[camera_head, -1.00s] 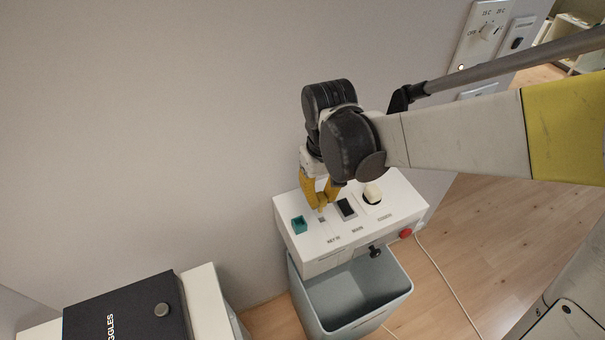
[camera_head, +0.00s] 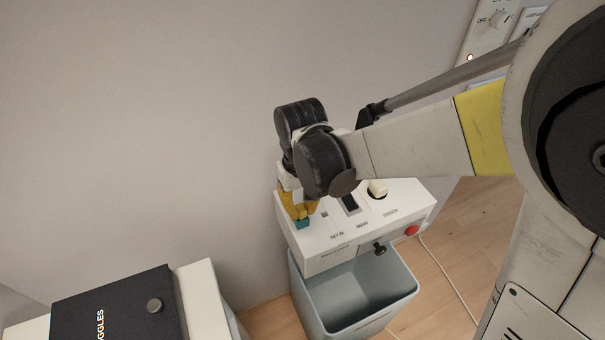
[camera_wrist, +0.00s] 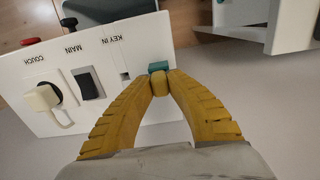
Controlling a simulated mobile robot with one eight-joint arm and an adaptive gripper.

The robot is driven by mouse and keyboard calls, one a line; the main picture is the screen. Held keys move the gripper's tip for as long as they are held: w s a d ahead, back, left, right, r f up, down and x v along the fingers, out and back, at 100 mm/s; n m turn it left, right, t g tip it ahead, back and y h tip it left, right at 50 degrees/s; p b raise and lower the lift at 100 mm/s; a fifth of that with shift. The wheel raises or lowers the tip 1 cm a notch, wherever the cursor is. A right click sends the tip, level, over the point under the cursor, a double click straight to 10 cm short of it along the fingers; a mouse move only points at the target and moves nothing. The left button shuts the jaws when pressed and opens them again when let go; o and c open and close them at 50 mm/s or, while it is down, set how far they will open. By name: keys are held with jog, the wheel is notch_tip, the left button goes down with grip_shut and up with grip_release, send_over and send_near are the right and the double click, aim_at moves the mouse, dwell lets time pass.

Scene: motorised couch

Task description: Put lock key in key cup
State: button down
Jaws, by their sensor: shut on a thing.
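My gripper (camera_head: 299,212) is at the left end of the white control box, directly over the small teal key cup (camera_head: 302,225). In the wrist view its yellow fingers (camera_wrist: 159,82) come together on a small yellowish piece, the lock key (camera_wrist: 160,86), which is mostly hidden between the tips. The key cup also shows in the wrist view (camera_wrist: 158,66), just beyond the fingertips and partly covered by them. I cannot tell whether the key's lower end is inside the cup. The KEY IN slot (camera_wrist: 125,76) beside it looks empty.
A dark GOGGLES box (camera_head: 115,305) is at lower left. The wall is close behind.

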aim_at(301, 207)
jog(key=c, duration=1.4)
grip_release()
jog(key=shift+f, duration=0.1)
notch_tip(301, 207, up, 12)
jog(key=r+p, duration=0.1)
jog(key=p, duration=0.4)
jog(key=s+d+r+m+t, duration=0.1)
jog(key=s+d+r+t, duration=0.1)
jog(key=d, duration=0.5)
jog(key=s+d+r+m+t, duration=0.1)
jog(key=s+d+m+t, duration=0.1)
jog(key=d, duration=0.5)
jog(key=s+d+r+m+t, duration=0.2)
jog(key=s+d+t, duration=0.1)
jog(key=d, duration=0.4)
jog(key=shift+r, duration=0.3)
